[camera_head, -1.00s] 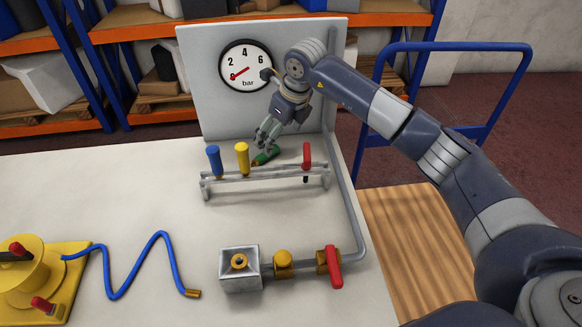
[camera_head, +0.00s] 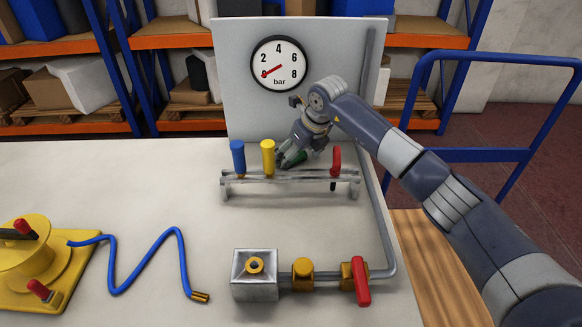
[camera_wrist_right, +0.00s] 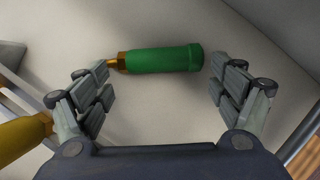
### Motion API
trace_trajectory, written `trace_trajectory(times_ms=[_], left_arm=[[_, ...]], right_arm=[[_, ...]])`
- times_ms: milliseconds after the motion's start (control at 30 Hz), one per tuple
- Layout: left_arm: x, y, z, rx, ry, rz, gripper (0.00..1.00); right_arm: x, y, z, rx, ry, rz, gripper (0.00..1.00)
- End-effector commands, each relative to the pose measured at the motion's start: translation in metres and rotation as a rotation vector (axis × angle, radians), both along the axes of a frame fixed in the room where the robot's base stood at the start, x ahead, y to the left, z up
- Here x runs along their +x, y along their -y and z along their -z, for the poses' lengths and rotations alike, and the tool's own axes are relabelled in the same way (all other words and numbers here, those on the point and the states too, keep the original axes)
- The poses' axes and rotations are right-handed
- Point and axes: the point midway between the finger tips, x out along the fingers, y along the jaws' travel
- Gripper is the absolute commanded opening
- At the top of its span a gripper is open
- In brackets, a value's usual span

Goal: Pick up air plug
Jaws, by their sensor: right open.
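A green air plug (camera_head: 294,159) with a brass tip lies on the table behind the rack, partly hidden by my gripper. In the right wrist view the green plug (camera_wrist_right: 160,59) lies crosswise ahead of my fingers, brass tip to the left. My right gripper (camera_head: 287,153) is open at the plug, fingers pointing down. The wrist view shows its fingers (camera_wrist_right: 158,80) spread apart, near either end of the plug, with nothing held. A blue plug (camera_head: 238,157), a yellow plug (camera_head: 268,156) and a red plug (camera_head: 335,163) stand upright in the rack (camera_head: 305,178). My left gripper is not in view.
A panel with a gauge (camera_head: 280,63) stands behind. In front are a metal block (camera_head: 255,287), a pipe with a red-handled valve (camera_head: 361,282), and a blue hose (camera_head: 150,252) from a yellow device (camera_head: 38,262). The table between rack and hose is clear.

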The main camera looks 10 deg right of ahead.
Motion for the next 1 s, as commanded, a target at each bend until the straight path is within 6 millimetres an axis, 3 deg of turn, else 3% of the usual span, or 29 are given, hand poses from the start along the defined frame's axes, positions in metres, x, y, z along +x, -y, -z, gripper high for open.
trace_trajectory(times_ms=[100,367,533,867,1000], left_arm=[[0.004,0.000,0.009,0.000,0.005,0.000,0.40],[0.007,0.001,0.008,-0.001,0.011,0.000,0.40],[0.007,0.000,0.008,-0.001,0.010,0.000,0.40],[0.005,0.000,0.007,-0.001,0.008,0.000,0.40],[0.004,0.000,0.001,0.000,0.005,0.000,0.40]], right_arm=[[0.004,-0.002,0.010,0.002,0.001,0.000,0.87],[0.004,-0.002,0.010,0.001,0.002,0.000,0.87],[0.004,-0.002,0.010,0.000,0.001,0.000,0.53],[0.004,-0.002,0.010,0.000,0.000,0.000,0.52],[0.004,-0.001,0.001,-0.001,0.001,-0.001,0.52]])
